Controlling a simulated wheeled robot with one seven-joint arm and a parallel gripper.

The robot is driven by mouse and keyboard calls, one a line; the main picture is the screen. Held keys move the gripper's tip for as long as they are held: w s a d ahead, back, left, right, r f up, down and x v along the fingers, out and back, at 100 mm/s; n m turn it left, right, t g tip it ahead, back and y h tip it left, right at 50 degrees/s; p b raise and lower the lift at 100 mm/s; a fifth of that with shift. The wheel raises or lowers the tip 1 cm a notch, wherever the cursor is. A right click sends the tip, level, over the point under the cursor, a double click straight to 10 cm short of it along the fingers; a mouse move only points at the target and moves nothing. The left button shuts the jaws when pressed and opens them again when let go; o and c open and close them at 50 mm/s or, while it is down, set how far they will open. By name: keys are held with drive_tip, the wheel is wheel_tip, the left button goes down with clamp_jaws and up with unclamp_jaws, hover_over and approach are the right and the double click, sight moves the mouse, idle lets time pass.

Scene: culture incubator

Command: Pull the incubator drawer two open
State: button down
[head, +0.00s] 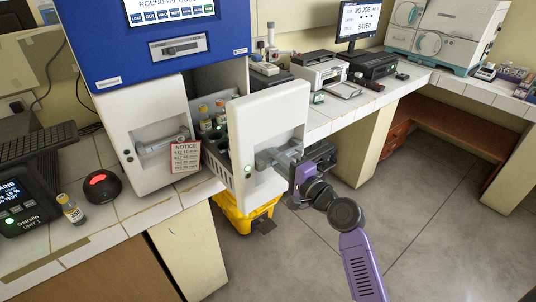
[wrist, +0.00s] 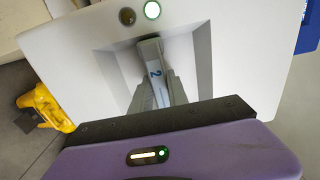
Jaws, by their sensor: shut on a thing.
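The incubator (head: 145,45) is a blue and white cabinet on the tiled bench. Its drawer two (head: 262,125) stands pulled out, with a white front panel and a basket behind it holding several bottles (head: 206,118). In the wrist view the drawer front (wrist: 90,50) fills most of the picture, with a lit green light (wrist: 152,10) and a handle marked "2" (wrist: 152,72). My gripper (head: 290,158) is shut on this handle; in the wrist view its fingers (wrist: 155,90) close around it. Most of the handle is hidden by the fingers.
The other drawer (head: 148,140) on the left is closed, with a notice (head: 186,156) hanging by its handle. A yellow bin (head: 240,215) stands on the floor below the open drawer. A printer (head: 320,70) sits on the bench behind. The floor (head: 420,180) to the right is clear.

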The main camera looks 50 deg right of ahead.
drive_tip(key=shift+v, duration=2.55)
drive_tip(key=shift+f, duration=0.1)
drive_tip(key=c, duration=1.3)
unclamp_jaws()
drive_tip(key=b+v, duration=0.2)
drive_tip(key=v, duration=0.5)
drive_tip(key=shift+s+a+b, duration=0.1)
drive_tip(key=shift+s+b, duration=0.2)
drive_tip(key=shift+s, duration=0.05)
